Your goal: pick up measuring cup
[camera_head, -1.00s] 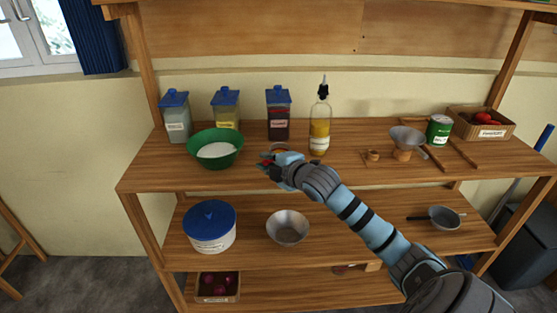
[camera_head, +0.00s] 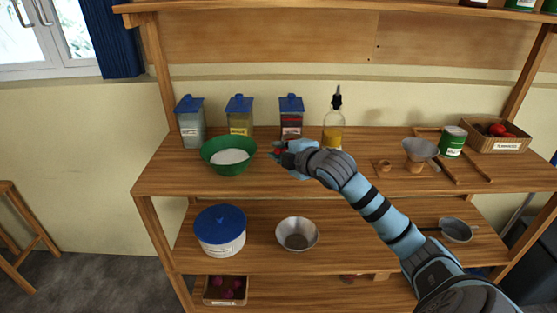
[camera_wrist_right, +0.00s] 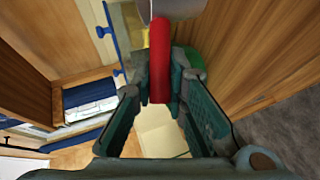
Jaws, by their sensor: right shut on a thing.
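My right gripper (camera_head: 280,152) is over the upper shelf board, just right of the green bowl, in the head view. In the right wrist view the gripper (camera_wrist_right: 160,88) is shut on the red handle of the measuring cup (camera_wrist_right: 160,55). A grey metal part of the cup (camera_wrist_right: 173,9) shows at the top edge of that view. In the head view the gripper hides most of the cup. My left gripper is in no view.
The green bowl (camera_head: 213,165) with white contents stands close left of the gripper. Blue-lidded containers (camera_head: 240,118) and an oil bottle (camera_head: 334,135) stand behind it. A funnel (camera_head: 420,151) and green can (camera_head: 453,141) are at the right. A metal bowl (camera_head: 297,228) sits below.

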